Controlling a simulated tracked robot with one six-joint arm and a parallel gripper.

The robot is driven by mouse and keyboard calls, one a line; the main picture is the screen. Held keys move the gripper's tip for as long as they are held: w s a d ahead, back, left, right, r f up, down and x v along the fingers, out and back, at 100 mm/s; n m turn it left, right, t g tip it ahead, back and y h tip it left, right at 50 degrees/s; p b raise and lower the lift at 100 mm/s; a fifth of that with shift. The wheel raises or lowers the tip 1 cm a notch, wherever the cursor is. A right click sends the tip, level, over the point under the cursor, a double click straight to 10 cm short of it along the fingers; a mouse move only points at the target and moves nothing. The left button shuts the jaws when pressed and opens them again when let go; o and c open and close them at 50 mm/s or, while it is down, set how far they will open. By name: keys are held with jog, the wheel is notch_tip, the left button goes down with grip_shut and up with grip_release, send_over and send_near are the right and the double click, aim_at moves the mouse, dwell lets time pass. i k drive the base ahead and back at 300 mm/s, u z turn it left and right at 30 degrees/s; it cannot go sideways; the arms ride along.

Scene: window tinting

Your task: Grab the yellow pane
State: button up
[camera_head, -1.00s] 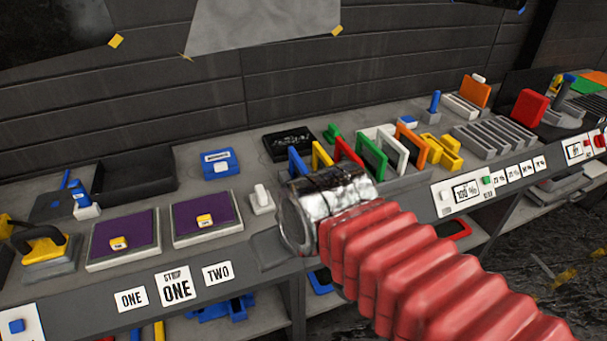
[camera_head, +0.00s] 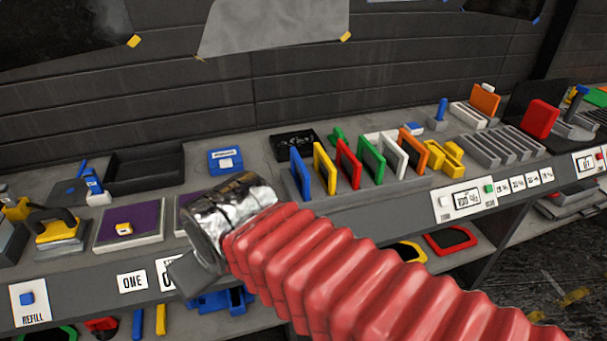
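The yellow pane (camera_head: 319,158) stands upright in a dark rack on the bench, between a blue pane (camera_head: 298,166) on its left and a red pane (camera_head: 346,158) on its right. Its face is seen at a steep angle, and nothing covers it. My arm, a red bellows with a silver cuff, reaches in from the lower right. A grey part of my gripper (camera_head: 194,274) shows past the cuff, at the bench's front edge, left of the pane and apart from it. Its fingers cannot be made out.
Green (camera_head: 371,160) and orange (camera_head: 411,150) panes stand further right in the row. A black tray (camera_head: 297,143) lies behind the rack. Purple pads (camera_head: 132,223) lie left of my cuff. A lower shelf holds a yellow-rimmed frame (camera_head: 408,251) and a red-rimmed one (camera_head: 450,240).

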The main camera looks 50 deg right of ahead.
aim_at(324, 168)
jog(key=u, duration=1.35)
jog(key=k, duration=1.3)
jog(key=z, duration=1.05)
jog(key=i, duration=0.3)
jog(key=z, duration=0.05)
